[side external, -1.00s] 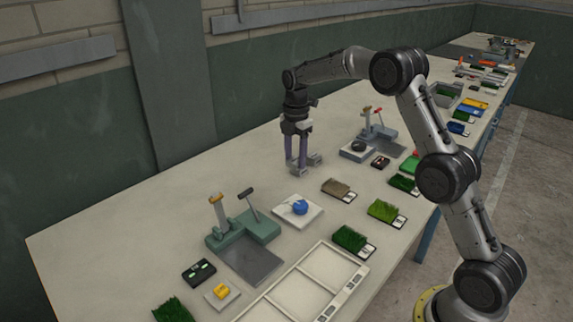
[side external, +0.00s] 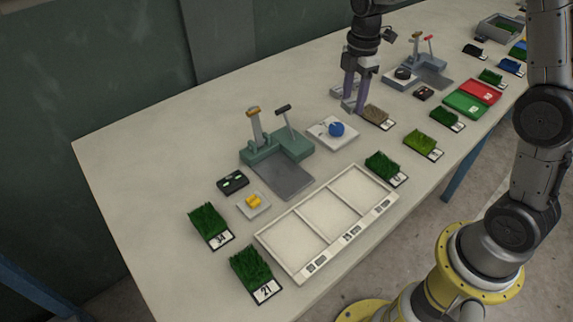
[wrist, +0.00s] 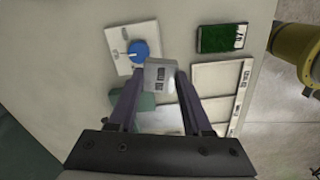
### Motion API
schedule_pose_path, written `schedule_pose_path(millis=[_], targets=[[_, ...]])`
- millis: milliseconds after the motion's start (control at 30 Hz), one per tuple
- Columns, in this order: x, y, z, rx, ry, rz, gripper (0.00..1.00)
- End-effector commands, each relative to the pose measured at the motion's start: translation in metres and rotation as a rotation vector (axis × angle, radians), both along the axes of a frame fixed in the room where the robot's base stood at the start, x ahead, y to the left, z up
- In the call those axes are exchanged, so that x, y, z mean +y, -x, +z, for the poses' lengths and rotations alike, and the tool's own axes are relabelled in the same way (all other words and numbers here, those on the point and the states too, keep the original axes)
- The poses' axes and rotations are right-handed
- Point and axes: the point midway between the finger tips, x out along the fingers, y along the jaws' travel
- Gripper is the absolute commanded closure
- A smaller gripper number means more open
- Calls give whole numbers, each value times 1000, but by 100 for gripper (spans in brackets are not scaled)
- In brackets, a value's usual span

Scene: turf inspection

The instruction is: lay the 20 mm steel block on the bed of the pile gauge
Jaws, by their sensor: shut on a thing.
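My gripper (side external: 353,106) is shut on the steel block (wrist: 162,74), a small grey block with dark markings on its face in the wrist view. In the side view the block is too small to make out clearly at the fingertips. A green pile gauge (side external: 262,150) with two upright levers stands left of my gripper in the side view. Its flat grey bed (side external: 285,181) is bare. Part of the green gauge body shows behind the fingers in the wrist view (wrist: 147,102). A second, blue-grey gauge (side external: 408,62) stands further back to the right.
A white plate (side external: 322,141) with a blue round object (side external: 336,129) lies between my gripper and the green gauge. A white divided tray (side external: 330,215) lies in front of the bed. A brown turf sample (side external: 377,114) is close to my gripper. The table's left part is clear.

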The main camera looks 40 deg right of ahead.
Motion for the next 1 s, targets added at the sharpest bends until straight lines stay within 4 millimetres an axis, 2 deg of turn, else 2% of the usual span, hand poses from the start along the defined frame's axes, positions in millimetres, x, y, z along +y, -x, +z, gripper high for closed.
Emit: schedule_pose_path(millis=[33,300,500,633,733,1000], targets=[[18,10,3,-2,0,4,100],[108,75,10,-3,0,82,100],[142,103,18,-3,0,196,100],[152,104,21,-1,0,227,100],[157,93,16,2,1,233,100],[174,39,-11,4,1,232,100]])
